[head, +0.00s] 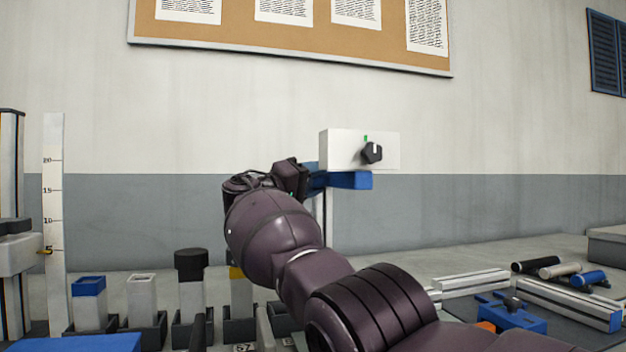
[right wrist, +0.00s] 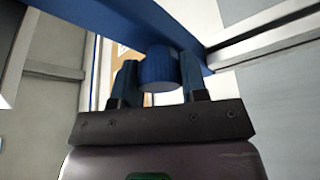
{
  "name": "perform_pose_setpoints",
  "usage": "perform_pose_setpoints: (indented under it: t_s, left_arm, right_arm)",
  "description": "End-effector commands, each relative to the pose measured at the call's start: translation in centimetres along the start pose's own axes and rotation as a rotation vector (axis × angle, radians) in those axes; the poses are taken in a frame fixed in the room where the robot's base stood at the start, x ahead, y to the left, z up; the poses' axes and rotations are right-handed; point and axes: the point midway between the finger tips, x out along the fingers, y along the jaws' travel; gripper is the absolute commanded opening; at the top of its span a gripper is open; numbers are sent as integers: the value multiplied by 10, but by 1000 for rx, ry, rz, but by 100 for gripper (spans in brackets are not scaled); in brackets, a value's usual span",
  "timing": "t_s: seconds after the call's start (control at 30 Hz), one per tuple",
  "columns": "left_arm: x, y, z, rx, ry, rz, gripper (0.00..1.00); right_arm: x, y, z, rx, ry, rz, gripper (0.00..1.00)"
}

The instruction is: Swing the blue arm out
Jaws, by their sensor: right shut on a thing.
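The blue arm (head: 350,180) sticks out below a white box (head: 345,149) on an upright post. In the right wrist view the blue arm (right wrist: 110,22) runs slantwise across the top, with a round blue knob (right wrist: 160,70) hanging under it. My right gripper (right wrist: 160,82) is shut on this knob, one finger on each side. In the head view my right gripper (head: 308,180) is at the left end of the blue arm, and my wrist hides part of that end and of the post. My left gripper is not in view.
A white box face carries a dark knob (head: 372,153) and a green mark. Several capped posts (head: 190,280) stand at the lower left beside a tall ruler (head: 54,220). Rails (head: 560,300) and rollers (head: 560,270) lie at the right. Open space lies right of the box.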

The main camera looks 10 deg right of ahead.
Motion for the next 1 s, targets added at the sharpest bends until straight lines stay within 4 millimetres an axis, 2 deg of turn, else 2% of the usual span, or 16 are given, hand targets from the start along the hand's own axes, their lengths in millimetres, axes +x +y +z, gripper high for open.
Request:
perform_pose_setpoints:
  t_s: [0.03,0.13,0.17,0.3,0.33,0.67,1.0]
  left_arm:
    - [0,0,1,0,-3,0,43]
    - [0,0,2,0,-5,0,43]
    - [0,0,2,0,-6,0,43]
    - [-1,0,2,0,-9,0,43]
    - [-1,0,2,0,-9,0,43]
    - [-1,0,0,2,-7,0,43]
    - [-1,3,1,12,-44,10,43]
  right_arm:
    - [1,-9,6,-14,-13,-4,0]
    - [1,-9,6,-14,-13,-4,0]
    - [1,-9,6,-14,-13,-4,41]
    - [1,-8,5,-11,-12,-3,63]
    - [1,-7,5,-10,-11,-2,65]
    - [-5,-2,2,-4,-5,0,65]
    - [-52,-1,2,-4,-7,0,65]
